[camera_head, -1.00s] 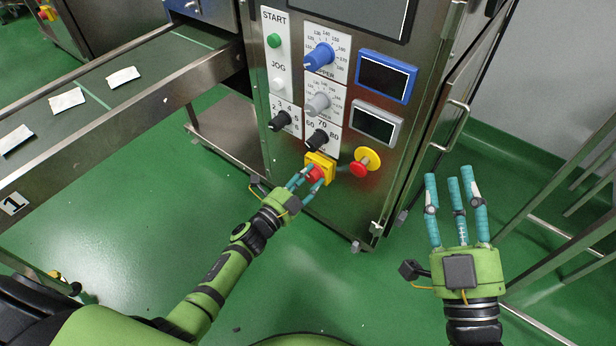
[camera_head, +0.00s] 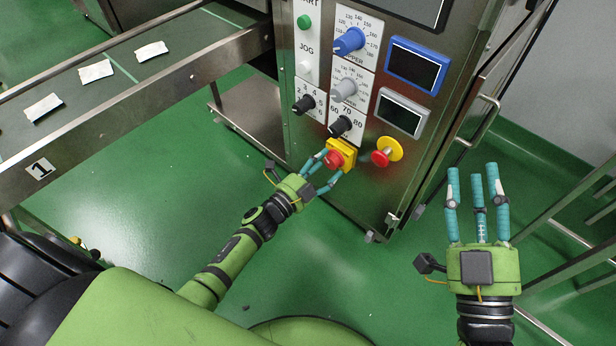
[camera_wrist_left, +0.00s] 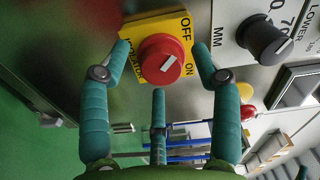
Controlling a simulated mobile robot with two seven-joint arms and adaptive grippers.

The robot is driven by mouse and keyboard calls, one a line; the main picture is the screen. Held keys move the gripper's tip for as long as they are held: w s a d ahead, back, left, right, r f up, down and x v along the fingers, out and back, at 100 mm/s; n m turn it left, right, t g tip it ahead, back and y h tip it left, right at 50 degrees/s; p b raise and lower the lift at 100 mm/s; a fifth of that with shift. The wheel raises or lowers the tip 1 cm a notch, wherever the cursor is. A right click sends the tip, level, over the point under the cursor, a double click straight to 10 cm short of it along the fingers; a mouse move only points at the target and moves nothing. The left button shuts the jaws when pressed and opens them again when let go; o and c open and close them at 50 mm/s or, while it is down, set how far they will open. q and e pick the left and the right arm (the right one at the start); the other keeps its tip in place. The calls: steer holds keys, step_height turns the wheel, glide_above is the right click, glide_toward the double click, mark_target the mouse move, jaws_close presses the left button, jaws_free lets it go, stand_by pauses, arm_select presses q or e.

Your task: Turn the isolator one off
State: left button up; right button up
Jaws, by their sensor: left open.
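The isolator is a red rotary knob (camera_head: 334,159) on a yellow plate (camera_head: 347,148), low on the steel machine panel. In the left wrist view the red knob (camera_wrist_left: 160,59) has a white pointer mark, and the yellow plate (camera_wrist_left: 140,29) reads ISOLATOR, OFF and ON. The mark slants toward the side with those labels; which one it points at is unclear. My left gripper (camera_head: 329,173) is open, its fingers spread around the knob. In the wrist view its upper fingertips (camera_wrist_left: 162,52) flank the knob and a third finger is below; contact is unclear. My right gripper (camera_head: 478,172) is open and empty.
A red emergency button on a yellow disc (camera_head: 396,147) sits just right of the isolator. Black knobs (camera_head: 340,126) and blue and grey displays (camera_head: 416,65) are above. A conveyor (camera_head: 110,95) with white packets is at left, a metal frame (camera_head: 580,210) at right. Green floor lies below.

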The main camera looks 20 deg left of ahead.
arm_select(q)
steer(key=v, duration=1)
steer(key=shift+s+a, duration=0.2)
steer(key=shift+s, duration=0.05)
steer(key=shift+r, duration=0.1)
